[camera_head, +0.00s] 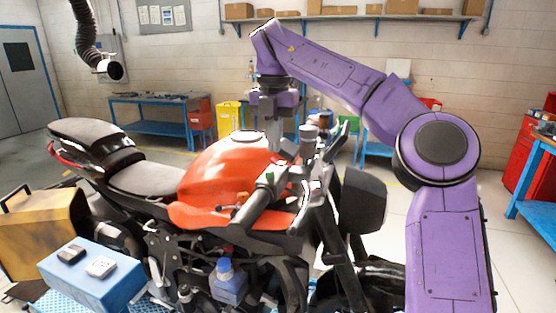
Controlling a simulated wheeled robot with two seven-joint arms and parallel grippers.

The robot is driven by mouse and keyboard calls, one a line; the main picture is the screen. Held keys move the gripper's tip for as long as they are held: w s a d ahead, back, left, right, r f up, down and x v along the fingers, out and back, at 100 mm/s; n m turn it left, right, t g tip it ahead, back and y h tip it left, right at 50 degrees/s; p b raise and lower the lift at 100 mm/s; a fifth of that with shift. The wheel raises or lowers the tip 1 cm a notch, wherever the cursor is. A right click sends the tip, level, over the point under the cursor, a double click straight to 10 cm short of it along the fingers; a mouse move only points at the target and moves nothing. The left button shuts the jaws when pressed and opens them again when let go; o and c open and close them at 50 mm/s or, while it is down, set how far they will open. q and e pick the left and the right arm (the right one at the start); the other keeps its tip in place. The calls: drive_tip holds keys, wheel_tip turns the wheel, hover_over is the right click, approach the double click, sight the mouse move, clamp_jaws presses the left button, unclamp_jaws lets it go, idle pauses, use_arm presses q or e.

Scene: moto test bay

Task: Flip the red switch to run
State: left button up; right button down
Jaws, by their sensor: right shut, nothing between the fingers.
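The motorcycle (225,172) stands in the middle of the view, with a red-orange tank and a black seat. Its near handlebar grip (258,208) points toward me, with small controls around its inner end. I cannot make out the red switch clearly among these small parts. My right gripper (273,146) hangs from the purple arm, pointing down beyond the tank and handlebar area. It is shut and empty, and its fingertips are partly hidden. I cannot tell how far it is from the controls. My left gripper is not in view.
A blue box (92,279) with two small items on top and a tan case (40,235) stand at the lower left. A blue workbench (150,125) stands behind. A black hose (85,35) hangs at the upper left.

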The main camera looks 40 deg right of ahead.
sight(274, 159)
drive_tip(key=shift+w+f+b, duration=0.1)
drive_tip(key=shift+f+b, duration=0.85)
drive_tip(key=shift+f, duration=0.15)
idle(0.4)
drive_tip(key=shift+r, duration=0.1)
wheel_tip(274, 159, up, 7)
drive_tip(key=p, duration=0.7)
idle(0.5)
